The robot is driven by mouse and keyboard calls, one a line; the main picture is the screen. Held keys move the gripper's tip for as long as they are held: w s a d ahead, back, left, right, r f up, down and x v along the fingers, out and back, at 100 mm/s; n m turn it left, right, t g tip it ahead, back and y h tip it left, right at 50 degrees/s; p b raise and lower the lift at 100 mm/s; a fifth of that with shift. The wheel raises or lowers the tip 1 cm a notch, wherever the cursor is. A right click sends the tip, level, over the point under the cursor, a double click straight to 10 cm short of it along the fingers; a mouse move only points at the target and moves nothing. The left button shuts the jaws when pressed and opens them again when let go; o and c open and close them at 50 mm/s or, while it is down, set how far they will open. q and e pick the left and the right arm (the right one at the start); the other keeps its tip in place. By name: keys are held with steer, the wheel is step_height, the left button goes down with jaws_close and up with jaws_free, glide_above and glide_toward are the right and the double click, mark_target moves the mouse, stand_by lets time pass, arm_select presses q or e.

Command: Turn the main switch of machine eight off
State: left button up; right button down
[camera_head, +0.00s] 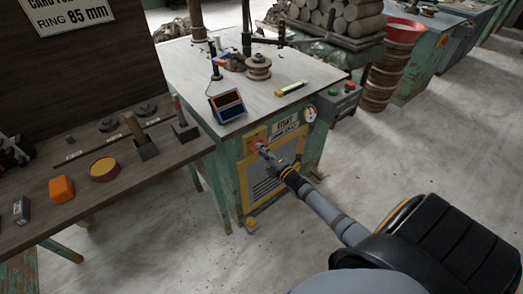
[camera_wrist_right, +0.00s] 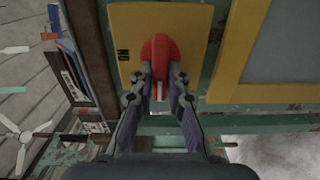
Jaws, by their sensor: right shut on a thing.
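The main switch is a red rotary knob (camera_wrist_right: 160,60) on a yellow plate (camera_wrist_right: 128,38) in the right wrist view. The word ON on the plate shows sideways, left of the knob. My right gripper (camera_wrist_right: 160,92) is shut on the knob, one finger on each side. In the head view the yellow plate (camera_head: 250,136) is on the front of a worn green machine (camera_head: 235,150), whose label reads EIGHT, and my right gripper (camera_head: 264,152) reaches it from the lower right. The fingers partly hide the knob. My left gripper is not in view.
The machine's grey top (camera_head: 185,65) holds a small blue-orange device (camera_head: 227,106), a stack of discs (camera_head: 258,68) and a yellow level (camera_head: 291,89). A gauge (camera_head: 310,113) and a button box (camera_head: 340,97) are right of the switch. A dark bench (camera_head: 30,190) stands left. The floor at right is clear.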

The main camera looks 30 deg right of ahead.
steer(key=shift+f, duration=0.1)
stand_by(0.5)
steer(key=c, duration=1.3)
jaws_free()
steer(key=s, duration=0.8)
steer(key=s+d, duration=0.1)
steer(key=s, duration=0.3)
